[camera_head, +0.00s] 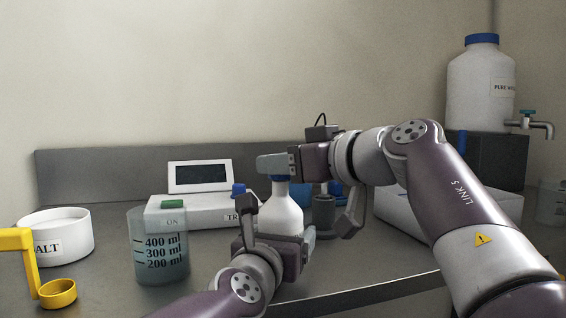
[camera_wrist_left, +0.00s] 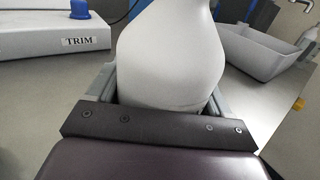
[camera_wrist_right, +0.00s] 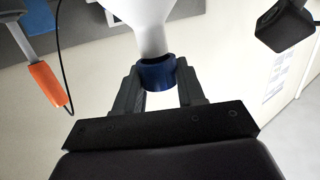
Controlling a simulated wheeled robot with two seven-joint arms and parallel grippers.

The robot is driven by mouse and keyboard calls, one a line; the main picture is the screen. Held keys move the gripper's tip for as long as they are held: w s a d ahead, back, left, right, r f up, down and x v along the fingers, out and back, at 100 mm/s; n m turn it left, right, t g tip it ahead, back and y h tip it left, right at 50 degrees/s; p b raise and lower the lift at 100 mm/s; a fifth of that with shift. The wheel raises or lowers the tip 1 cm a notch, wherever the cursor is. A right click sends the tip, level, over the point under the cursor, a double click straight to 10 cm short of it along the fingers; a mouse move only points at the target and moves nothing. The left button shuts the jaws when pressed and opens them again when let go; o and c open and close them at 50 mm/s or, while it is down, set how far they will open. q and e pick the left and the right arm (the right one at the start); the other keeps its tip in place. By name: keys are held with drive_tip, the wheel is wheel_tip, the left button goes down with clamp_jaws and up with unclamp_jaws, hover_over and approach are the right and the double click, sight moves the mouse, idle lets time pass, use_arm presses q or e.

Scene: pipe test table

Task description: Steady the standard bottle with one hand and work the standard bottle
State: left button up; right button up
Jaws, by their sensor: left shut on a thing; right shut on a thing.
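The standard bottle (camera_head: 281,214) is white with a blue cap (camera_head: 281,179) and stands upright near the middle of the table. My left gripper (camera_head: 280,241) is shut around its lower body. In the left wrist view the bottle's body (camera_wrist_left: 170,55) fills the space between the fingers. My right gripper (camera_head: 277,167) reaches in from the right and is shut on the blue cap at the top. In the right wrist view the cap (camera_wrist_right: 157,73) sits between the two fingers, against the white neck. The fingers partly hide the cap.
A beaker (camera_head: 158,255), a white device marked TRIM (camera_head: 205,211), a SALT dish (camera_head: 62,236) and a yellow scoop holder (camera_head: 57,293) stand to the left. A water jug (camera_head: 481,90) with a tap stands back right. A white bin (camera_head: 405,212) lies behind my right arm.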

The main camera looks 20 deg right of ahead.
drive_tip(key=shift+f, duration=1.15)
idle(1.8)
drive_tip(key=o, duration=0.4)
drive_tip(key=c, duration=0.5)
drive_tip(key=o, duration=1.2)
drive_tip(key=shift+o, duration=0.2)
drive_tip(key=v, duration=1.2)
use_arm(q)
drive_tip(key=o, duration=1.1)
